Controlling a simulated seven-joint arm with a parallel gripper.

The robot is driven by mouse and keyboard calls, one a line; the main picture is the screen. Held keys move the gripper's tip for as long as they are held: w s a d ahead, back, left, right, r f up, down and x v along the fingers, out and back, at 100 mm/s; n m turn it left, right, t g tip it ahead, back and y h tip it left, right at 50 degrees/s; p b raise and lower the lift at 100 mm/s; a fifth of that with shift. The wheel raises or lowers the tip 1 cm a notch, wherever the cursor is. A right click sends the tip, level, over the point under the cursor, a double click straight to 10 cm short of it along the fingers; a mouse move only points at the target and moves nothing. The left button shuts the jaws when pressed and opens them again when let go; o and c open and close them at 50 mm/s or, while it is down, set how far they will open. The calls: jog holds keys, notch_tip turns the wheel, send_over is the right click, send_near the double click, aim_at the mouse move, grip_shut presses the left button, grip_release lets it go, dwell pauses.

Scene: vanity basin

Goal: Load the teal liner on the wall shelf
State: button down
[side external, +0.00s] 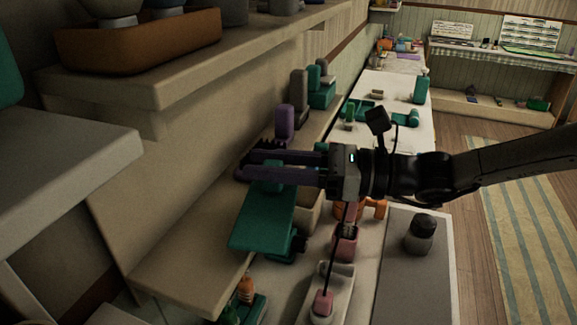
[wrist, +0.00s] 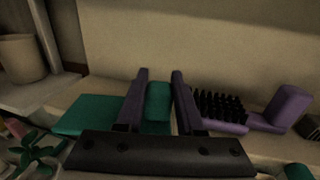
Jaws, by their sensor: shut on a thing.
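My gripper (side external: 246,166), with long purple fingers, is shut on the raised teal part of the teal liner (side external: 262,222). The liner is a flat teal slab that hangs tilted below the fingers, over the front edge of the lower beige wall shelf (side external: 178,272). I cannot tell whether it touches the shelf. In the wrist view, the teal part sits between the fingertips (wrist: 159,75) and the liner's flat part (wrist: 88,114) shows to their left. The gripper body hides the rest.
A purple brush with black bristles (wrist: 220,107) lies on the shelf close to the fingers. A higher shelf (side external: 180,82) with a brown tray (side external: 135,45) overhangs at upper left. A grey-and-black jar (side external: 420,236) stands on the grey mat (side external: 400,290).

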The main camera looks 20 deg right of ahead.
aim_at(241, 193)
jog(key=shift+w+d+x, duration=0.15)
jog(key=shift+w+x, duration=0.05)
jog(key=shift+x, duration=1.05)
jog(key=shift+w+d+x, duration=0.1)
jog(key=shift+w+x, duration=0.1)
jog(key=shift+x, duration=1.1)
jog(key=shift+d+f, duration=0.1)
jog(key=shift+f, duration=0.35)
jog(key=shift+f, duration=0.7)
jog(key=c, duration=0.8)
grip_release()
jog(key=shift+w+d, duration=0.1)
jog(key=shift+w, duration=0.05)
jog(key=shift+s+d, duration=0.3)
jog(key=shift+s+d, duration=0.25)
